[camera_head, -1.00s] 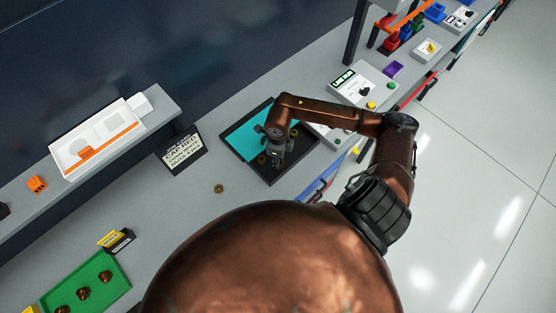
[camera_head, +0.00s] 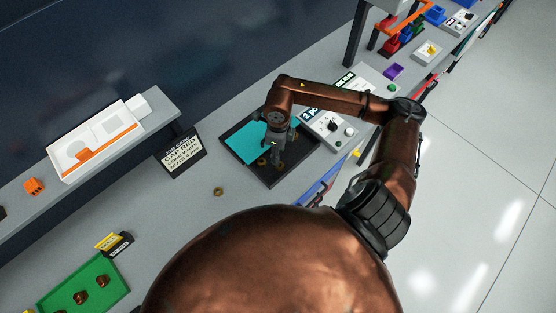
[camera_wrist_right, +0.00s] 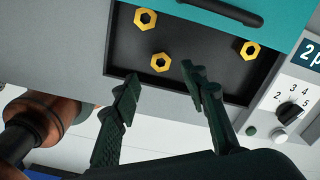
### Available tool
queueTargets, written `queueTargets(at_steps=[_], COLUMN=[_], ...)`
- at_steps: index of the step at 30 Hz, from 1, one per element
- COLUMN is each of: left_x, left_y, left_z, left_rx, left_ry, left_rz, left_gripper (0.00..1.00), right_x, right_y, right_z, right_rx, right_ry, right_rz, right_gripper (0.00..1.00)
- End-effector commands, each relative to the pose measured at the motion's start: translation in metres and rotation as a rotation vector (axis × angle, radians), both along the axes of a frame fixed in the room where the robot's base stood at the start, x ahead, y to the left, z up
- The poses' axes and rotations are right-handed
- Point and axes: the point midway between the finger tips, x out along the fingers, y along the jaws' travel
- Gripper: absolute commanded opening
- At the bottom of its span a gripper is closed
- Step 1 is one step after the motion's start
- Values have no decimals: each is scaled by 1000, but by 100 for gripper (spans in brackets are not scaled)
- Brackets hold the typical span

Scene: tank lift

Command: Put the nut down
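Several gold hex nuts show. In the right wrist view three lie in the black tray (camera_wrist_right: 205,78): one at the upper left (camera_wrist_right: 145,18), one at the right (camera_wrist_right: 250,50), and one nearest my fingers (camera_wrist_right: 160,62). Another nut (camera_head: 218,191) lies on the grey bench, left of the tray. My right gripper (camera_wrist_right: 160,80) is over the tray's near edge, fingers apart, with the nearest nut seen between and just beyond the fingertips. No nut is visibly gripped. The right gripper also shows over the tray in the head view (camera_head: 278,160). My left gripper is not in view.
A teal panel (camera_head: 246,143) covers part of the tray. A dial box (camera_head: 334,128) stands close on its right. A black sign (camera_head: 181,151) stands to its left, and a green tray (camera_head: 92,286) with brown pieces is at lower left. Bench between is mostly clear.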

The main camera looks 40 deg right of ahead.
Motion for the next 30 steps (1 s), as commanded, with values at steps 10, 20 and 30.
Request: queueTargets(at_steps=[10,20,30], left_x=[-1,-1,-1], left_y=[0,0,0], left_z=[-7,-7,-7], left_rx=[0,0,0], left_ry=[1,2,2], left_rz=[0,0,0], left_gripper=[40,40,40], right_x=[0,0,0], right_y=[0,0,0], right_z=[40,42,42], right_rx=[-1,1,1], right_ry=[-1,1,1], right_rz=[0,0,0], right_gripper=[40,40,40])
